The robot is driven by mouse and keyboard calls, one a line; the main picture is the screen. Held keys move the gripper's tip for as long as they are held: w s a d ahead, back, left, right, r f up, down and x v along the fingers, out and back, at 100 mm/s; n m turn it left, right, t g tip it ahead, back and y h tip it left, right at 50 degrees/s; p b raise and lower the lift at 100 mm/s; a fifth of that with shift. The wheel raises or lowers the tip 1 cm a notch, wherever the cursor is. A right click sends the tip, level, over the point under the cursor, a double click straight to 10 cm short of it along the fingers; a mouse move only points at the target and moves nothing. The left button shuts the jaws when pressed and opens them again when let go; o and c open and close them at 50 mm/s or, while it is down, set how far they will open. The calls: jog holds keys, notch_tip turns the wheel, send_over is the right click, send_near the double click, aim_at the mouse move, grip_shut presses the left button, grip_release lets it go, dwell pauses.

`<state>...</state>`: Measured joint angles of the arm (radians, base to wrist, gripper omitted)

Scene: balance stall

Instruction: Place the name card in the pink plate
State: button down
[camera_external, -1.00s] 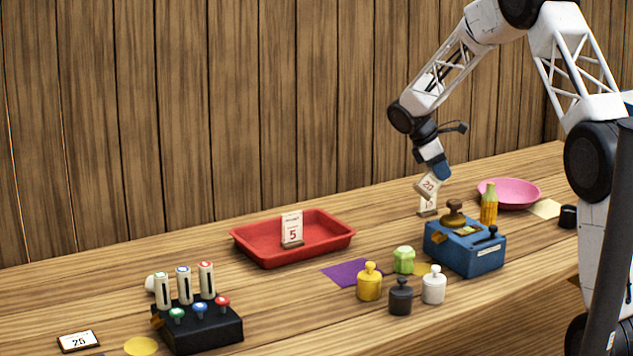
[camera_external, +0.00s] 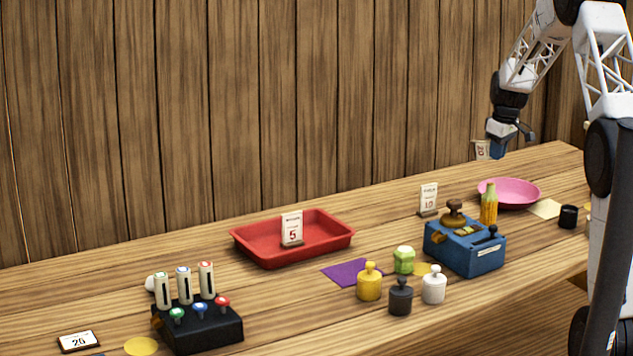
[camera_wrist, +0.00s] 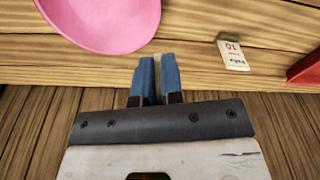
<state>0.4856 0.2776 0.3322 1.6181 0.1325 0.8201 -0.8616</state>
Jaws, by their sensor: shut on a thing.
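My gripper (camera_external: 495,152) is shut on a small pale card (camera_external: 481,149) with dark print, which I take for the name card. It is held in the air behind and above the pink plate (camera_external: 509,201), clear of it. In the wrist view my blue fingers (camera_wrist: 154,75) are close together, with only a thin pale edge of the card between them. The round pink plate (camera_wrist: 105,22) lies beyond the fingertips, to the upper left there. It looks empty.
A standing card marked 10 (camera_external: 428,199) and a blue device (camera_external: 466,252) with a yellow bottle-like item (camera_external: 489,205) are left of the plate. A red tray (camera_external: 335,243) holds a card marked 5 (camera_external: 292,229). A black cup (camera_external: 568,216) stands right of the plate.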

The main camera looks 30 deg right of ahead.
jog(key=s+d+r+m+t, duration=0.2)
jog(key=d+r+m, duration=0.1)
jog(key=d, duration=0.6)
jog(key=shift+s+x, duration=0.2)
jog(key=shift+x, duration=0.7)
jog(key=shift+s+x, duration=0.2)
jog(key=shift+x, duration=0.7)
jog(key=shift+s+x, duration=0.2)
jog(key=shift+x, duration=0.7)
jog(key=shift+d+f, duration=0.1)
jog(key=shift+f, duration=0.25)
jog(key=shift+f, duration=5.3)
jog(key=c, duration=1.2)
grip_release()
jog(key=shift+o, duration=0.2)
